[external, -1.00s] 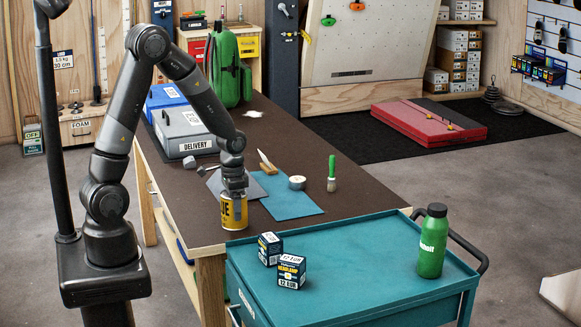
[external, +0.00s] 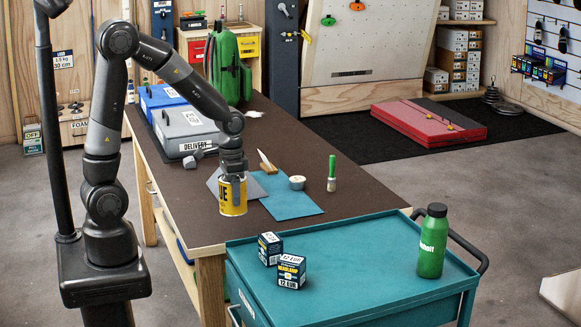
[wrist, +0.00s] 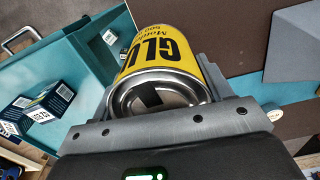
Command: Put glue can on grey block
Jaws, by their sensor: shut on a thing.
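The yellow glue can (external: 233,200) is upright in my gripper (external: 233,178), in front of a flat-looking grey piece. It appears raised above the brown bench; the exact gap is hard to judge. In the wrist view, the can (wrist: 165,62) sits between the two grey fingers, with its silver end and black strip towards the camera. The grey piece, which looks like the grey block (external: 213,184), lies on the bench and is partly hidden by the can. A grey slanted surface, seemingly the same block (wrist: 292,42), shows at the upper right of the wrist view.
A grey delivery box (external: 188,135) stands behind. The teal cart (external: 350,265) in front holds two small boxes and a green bottle (external: 432,243).

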